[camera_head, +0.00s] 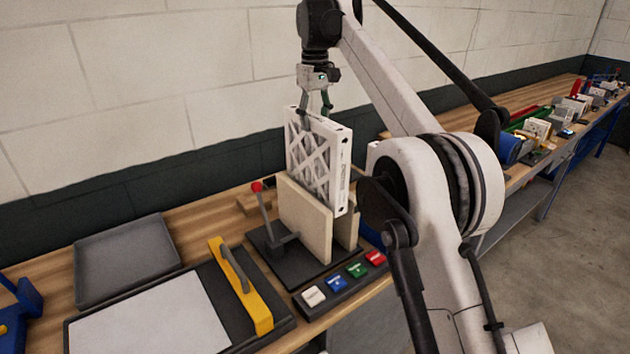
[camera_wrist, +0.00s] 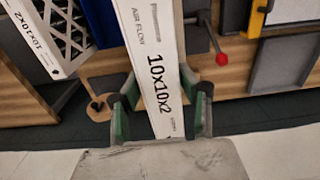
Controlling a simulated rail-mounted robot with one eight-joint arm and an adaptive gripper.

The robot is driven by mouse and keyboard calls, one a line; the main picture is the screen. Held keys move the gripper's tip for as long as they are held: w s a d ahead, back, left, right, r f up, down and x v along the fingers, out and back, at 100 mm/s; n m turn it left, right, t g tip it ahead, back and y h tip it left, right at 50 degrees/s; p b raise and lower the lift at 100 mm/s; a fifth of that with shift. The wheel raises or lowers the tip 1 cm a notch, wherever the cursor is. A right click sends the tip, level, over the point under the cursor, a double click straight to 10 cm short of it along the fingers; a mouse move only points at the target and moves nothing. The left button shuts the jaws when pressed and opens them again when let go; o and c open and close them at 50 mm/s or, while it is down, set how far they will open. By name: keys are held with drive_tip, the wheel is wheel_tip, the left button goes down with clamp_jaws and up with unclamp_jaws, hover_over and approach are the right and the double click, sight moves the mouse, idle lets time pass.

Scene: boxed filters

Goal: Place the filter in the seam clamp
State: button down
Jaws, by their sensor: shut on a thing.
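The filter (camera_head: 318,160) is a square white frame with a diagonal lattice face, held upright. My gripper (camera_head: 316,112) is shut on its top edge; the wrist view shows the green-sided fingertips (camera_wrist: 160,112) on either side of the filter's white edge (camera_wrist: 156,70), printed "10x10x2". The seam clamp (camera_head: 305,222) has two upright beige plates on a dark base and a lever with a red ball. The filter is over the gap between the plates. The front plate hides part of its lower edge, so I cannot tell how deep it sits. The red ball also shows in the wrist view (camera_wrist: 221,59).
A button strip (camera_head: 345,285) lies in front of the clamp. A black unit with a yellow bar (camera_head: 243,290) and a grey tray (camera_head: 125,258) are to the left. Another lattice filter (camera_wrist: 58,40) shows in the wrist view. The wall is close behind.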

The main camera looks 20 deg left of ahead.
sight(315, 172)
wheel_tip(315, 172, down, 15)
drive_tip(key=shift+f+p, duration=0.15)
drive_tip(key=shift+p, duration=0.2)
idle(0.3)
drive_tip(key=shift+f, duration=0.1)
drive_tip(key=shift+f, duration=0.15)
drive_tip(key=c, duration=1.1)
unclamp_jaws()
drive_tip(key=shift+c, duration=0.2)
wheel_tip(315, 172, up, 12)
drive_tip(key=shift+r+b, duration=0.25)
drive_tip(key=shift+b, duration=0.3)
